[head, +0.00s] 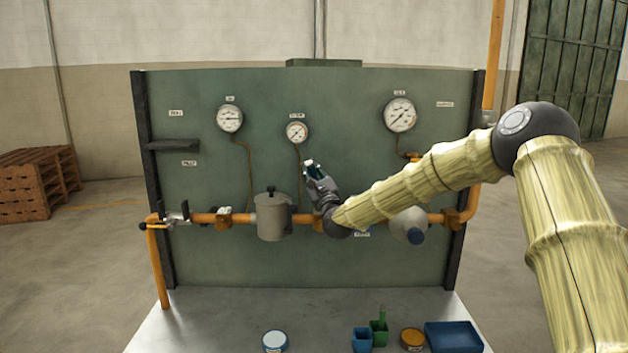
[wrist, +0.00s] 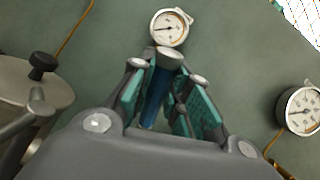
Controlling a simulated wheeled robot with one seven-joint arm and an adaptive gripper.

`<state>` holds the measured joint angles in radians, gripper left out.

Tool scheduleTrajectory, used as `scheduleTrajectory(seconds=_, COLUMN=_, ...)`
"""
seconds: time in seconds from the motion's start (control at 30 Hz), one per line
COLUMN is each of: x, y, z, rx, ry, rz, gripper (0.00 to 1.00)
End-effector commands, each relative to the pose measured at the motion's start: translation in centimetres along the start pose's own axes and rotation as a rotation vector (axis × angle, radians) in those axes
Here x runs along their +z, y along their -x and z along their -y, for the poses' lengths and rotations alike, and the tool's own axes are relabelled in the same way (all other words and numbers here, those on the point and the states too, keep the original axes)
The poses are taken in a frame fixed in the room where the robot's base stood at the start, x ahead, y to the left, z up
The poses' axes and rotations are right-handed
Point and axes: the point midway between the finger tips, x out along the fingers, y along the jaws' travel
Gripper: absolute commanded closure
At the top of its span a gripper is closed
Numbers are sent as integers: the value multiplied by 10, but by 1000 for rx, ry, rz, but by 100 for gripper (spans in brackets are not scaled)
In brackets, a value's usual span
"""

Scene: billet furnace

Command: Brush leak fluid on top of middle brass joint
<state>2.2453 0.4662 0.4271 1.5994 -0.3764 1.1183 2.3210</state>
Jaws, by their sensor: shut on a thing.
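My gripper (head: 314,170) is in front of the panel, just above the orange pipe and below the small middle gauge. In the wrist view its teal-padded fingers (wrist: 167,100) are shut on a blue-handled thing, which looks like the brush (wrist: 153,96), with a grey rounded end. Its bristles cannot be made out. A brass joint (head: 224,215) shows on the pipe left of the grey canister. The middle brass joint (head: 318,223) shows right of the canister, partly hidden by my wrist. Another brass joint (head: 451,218) is at the right bend.
The grey canister (head: 272,217) stands close to the left of my gripper. A round grey fitting (head: 408,224) is to the right. Below, the bench holds a white-blue tin (head: 275,341), blue cup (head: 362,341), green holder (head: 379,334), orange tin (head: 412,339) and blue tray (head: 453,337).

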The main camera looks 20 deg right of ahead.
Motion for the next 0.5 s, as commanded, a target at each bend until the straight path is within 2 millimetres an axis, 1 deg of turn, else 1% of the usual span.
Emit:
scheduleTrajectory(seconds=0.03, x=5, y=-2, z=4, rx=-3, ry=-1, rz=1, gripper=100)
scheduleTrajectory(seconds=0.2, x=16, y=-7, z=8, rx=-1, ry=-1, rz=1, gripper=100)
scheduleTrajectory(seconds=0.5, x=19, y=-9, z=9, rx=-1, ry=0, rz=1, gripper=100)
